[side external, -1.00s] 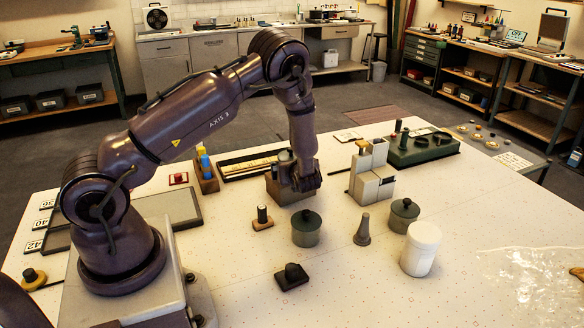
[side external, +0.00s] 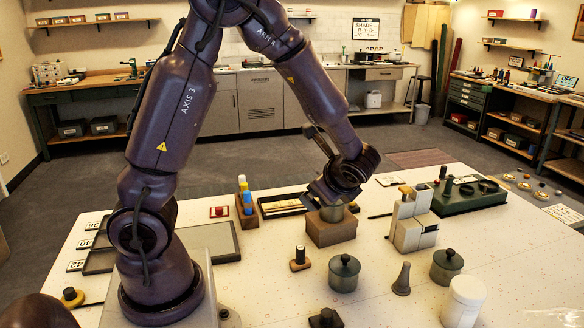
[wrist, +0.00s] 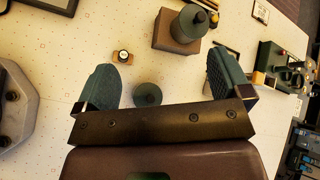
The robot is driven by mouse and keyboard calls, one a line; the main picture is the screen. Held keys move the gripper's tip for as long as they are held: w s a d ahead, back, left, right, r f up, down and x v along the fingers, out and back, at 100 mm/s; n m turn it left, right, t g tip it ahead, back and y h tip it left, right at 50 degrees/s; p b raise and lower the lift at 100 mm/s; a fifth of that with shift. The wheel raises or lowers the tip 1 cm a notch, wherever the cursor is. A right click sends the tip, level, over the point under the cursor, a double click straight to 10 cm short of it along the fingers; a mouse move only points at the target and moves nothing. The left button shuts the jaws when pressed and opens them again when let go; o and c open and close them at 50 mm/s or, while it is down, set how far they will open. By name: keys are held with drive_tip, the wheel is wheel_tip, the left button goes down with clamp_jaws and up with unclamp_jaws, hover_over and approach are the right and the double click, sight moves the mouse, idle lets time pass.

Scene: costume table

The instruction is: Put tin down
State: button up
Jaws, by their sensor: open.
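A green-grey lidded tin (side external: 332,213) sits upright on a brown block (side external: 320,235), below my gripper (side external: 328,190). My gripper is open and empty. In the wrist view its two teal fingers (wrist: 162,65) are spread wide. The tin (wrist: 190,23) and the block (wrist: 176,36) show there beyond the fingertips, clear of both fingers. A similar lidded tin (side external: 344,273) stands on the table in front of the block; it also shows between the fingers in the wrist view (wrist: 147,94). Another lidded tin (side external: 447,266) stands further right.
A grey cone (side external: 402,280) and a white jar (side external: 463,302) stand at the front right. A pale stepped holder (side external: 412,222) is right of the block. A small dark-handled piece (side external: 300,259) stands left of the front tin. Colored bottles (side external: 246,200) stand behind left.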

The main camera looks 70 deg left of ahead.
drive_tip(key=s+d+r+n+t+h, duration=0.5)
drive_tip(key=s+d+r+n+h, duration=0.5)
drive_tip(key=d, duration=0.4)
wheel_tip(320, 180, up, 3)
drive_tip(key=shift+s+f+n+t, duration=0.1)
drive_tip(key=shift+s+n+t, duration=0.2)
drive_tip(key=shift+s+n, duration=0.6)
